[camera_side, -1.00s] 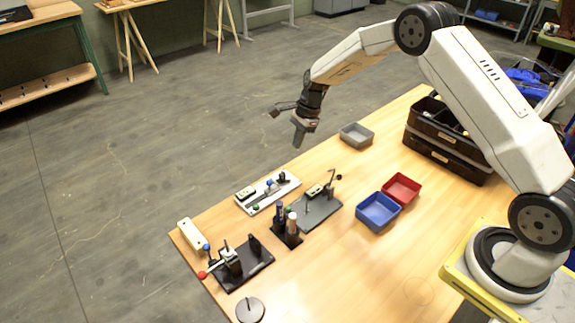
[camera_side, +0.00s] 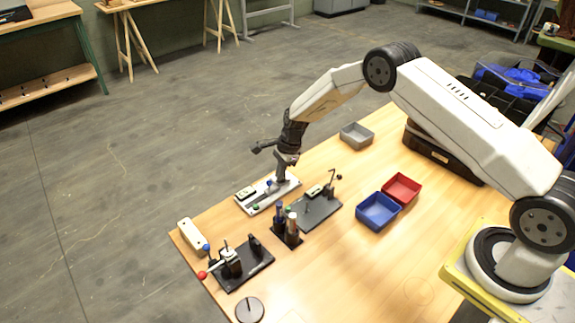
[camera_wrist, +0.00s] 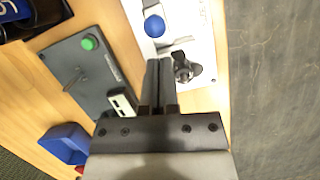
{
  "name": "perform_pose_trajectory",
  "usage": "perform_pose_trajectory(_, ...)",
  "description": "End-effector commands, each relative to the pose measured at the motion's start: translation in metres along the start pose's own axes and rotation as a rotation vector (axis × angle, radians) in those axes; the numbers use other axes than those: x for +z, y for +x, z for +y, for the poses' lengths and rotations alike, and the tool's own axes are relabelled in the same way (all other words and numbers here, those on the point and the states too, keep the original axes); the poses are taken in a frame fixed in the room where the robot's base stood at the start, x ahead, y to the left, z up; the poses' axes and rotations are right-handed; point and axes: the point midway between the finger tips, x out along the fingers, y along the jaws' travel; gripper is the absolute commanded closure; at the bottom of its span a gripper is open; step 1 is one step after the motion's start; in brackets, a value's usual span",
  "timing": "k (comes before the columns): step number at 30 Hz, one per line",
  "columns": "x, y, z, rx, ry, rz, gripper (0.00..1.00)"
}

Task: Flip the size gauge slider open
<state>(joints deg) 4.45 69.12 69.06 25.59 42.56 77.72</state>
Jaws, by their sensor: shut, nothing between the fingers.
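A white plate fixture (camera_side: 254,206) lies near the far edge of the table; in the wrist view its white surface (camera_wrist: 202,30) fills the top middle. It carries a blue ball knob (camera_wrist: 154,26) and a black knob-like part (camera_wrist: 186,70). I take this fixture to be the size gauge, but cannot tell for sure which part is the slider. My gripper (camera_side: 280,180) points down, low over the plate, its shut fingers (camera_wrist: 158,64) between the blue ball and the black part. Whether the fingertips touch either part cannot be told. Nothing is held.
A dark grey plate (camera_wrist: 72,62) with a green button lies beside the white one. A black holder with upright cylinders (camera_side: 287,238), a black clamp fixture with a red-tipped lever (camera_side: 250,268) and blue (camera_side: 377,211), red (camera_side: 402,188) and grey (camera_side: 356,135) bins stand around.

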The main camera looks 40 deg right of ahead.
Motion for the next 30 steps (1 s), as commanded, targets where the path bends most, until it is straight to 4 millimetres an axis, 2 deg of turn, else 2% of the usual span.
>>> perform_pose_trajectory(6,0.008,0.004,0.0,0.0,0.0,0.0,1.0)
perform_pose_trajectory(17,0.01,0.005,0.0,0.0,0.0,0.0,1.0)
perform_pose_trajectory(24,0.034,0.012,0.006,0.002,-0.003,-0.001,1.0)
perform_pose_trajectory(30,0.037,0.013,0.006,0.002,0.001,-0.002,1.0)
